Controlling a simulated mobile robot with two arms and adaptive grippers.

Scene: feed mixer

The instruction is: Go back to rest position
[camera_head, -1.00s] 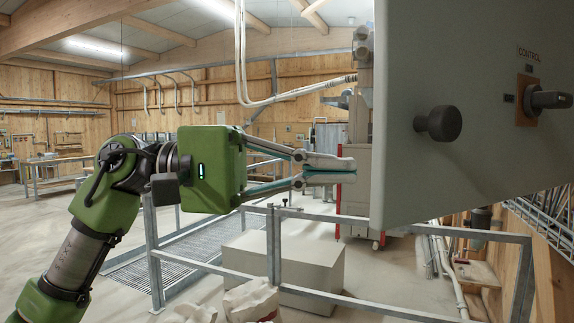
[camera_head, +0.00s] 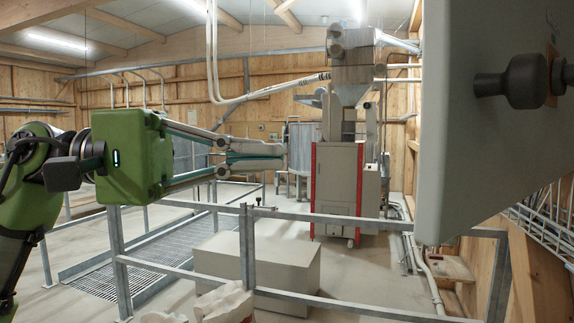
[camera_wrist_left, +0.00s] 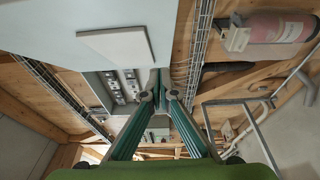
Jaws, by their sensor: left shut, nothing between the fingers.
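My left gripper (camera_head: 284,157) comes in from the left in the head view, held level in the air with its fingertips pointing right. Its fingers are together with nothing between them. In the left wrist view, the left gripper (camera_wrist_left: 163,84) also shows with its fingers meeting at the tips. A clear gap separates it from the grey control cabinet (camera_head: 440,120) at the right of the head view. My right gripper is not in view.
A black knob (camera_head: 522,82) sticks out of the cabinet. A metal railing (camera_head: 250,213) crosses below the gripper, with a pale block (camera_head: 258,262) behind it. A red-edged machine (camera_head: 338,185) stands farther back. A fire extinguisher (camera_wrist_left: 278,28) shows in the wrist view.

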